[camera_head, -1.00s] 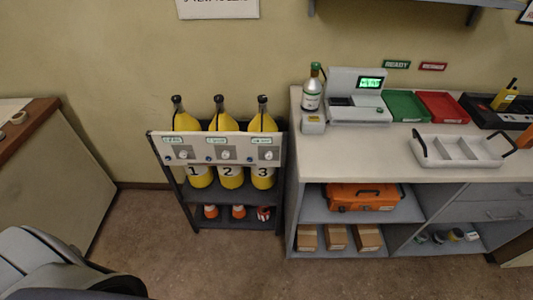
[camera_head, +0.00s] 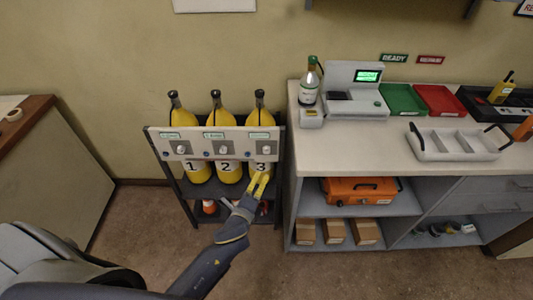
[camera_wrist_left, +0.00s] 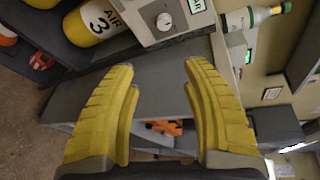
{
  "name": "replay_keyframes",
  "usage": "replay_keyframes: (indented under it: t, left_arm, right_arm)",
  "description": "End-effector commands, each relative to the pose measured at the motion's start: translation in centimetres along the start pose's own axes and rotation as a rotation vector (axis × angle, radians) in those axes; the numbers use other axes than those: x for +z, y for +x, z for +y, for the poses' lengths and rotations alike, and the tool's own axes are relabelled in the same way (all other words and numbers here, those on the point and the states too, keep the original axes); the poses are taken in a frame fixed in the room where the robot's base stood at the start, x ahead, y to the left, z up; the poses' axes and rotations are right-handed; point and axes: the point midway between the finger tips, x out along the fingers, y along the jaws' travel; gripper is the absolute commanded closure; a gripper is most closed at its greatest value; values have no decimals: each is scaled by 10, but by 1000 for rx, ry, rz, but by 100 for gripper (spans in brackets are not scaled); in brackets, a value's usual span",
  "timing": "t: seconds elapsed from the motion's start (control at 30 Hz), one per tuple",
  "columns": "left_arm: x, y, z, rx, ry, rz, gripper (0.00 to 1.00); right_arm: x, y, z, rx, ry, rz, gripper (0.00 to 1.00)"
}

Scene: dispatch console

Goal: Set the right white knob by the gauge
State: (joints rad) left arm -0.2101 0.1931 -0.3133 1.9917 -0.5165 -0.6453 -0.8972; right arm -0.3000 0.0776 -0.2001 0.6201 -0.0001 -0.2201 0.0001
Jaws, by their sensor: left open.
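The right white knob (camera_head: 265,150) is on the right end of the pale panel (camera_head: 203,147), above the yellow cylinder marked 3 (camera_head: 262,171). It also shows in the left wrist view (camera_wrist_left: 164,21), with a pale pointer mark on it. A small green-lettered display or label (camera_head: 262,135) sits above the knob; its reading is too small to tell. My left gripper (camera_head: 260,180) has yellow fingers and is in front of cylinder 3, below the knob and apart from it. In the left wrist view the fingers (camera_wrist_left: 160,80) are spread and empty. My right gripper is not in view.
Two more knobs and cylinders stand to the left on the same dark rack (camera_head: 240,188). A white-topped counter (camera_head: 360,148) stands close to the right, with a bottle (camera_head: 309,84) and a white tray (camera_head: 452,146). Orange-and-white cones are low in the rack.

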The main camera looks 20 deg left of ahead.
Motion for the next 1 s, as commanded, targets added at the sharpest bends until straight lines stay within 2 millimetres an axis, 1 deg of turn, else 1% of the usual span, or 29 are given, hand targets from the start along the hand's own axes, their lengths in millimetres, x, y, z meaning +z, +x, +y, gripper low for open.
replay_keyframes:
  t: [0.03, 0.1, 0.27, 0.43, 0.57, 1.0]
  left_arm:
    - [5, -3, -11, -15, 56, -18, 51]
    - [10, -5, -15, -15, 128, -36, 51]
    - [14, -4, -11, 2, 223, -50, 51]
    - [14, 6, -11, 3, 244, -50, 51]
    - [15, 24, -11, 3, 243, -51, 51]
    - [18, 104, -12, 3, 240, -50, 51]
  right_arm:
    - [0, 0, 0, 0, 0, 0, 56]
    - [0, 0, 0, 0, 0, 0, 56]
    - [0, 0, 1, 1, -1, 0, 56]
    - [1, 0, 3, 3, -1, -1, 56]
    - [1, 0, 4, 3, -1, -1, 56]
    - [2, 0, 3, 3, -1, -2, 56]
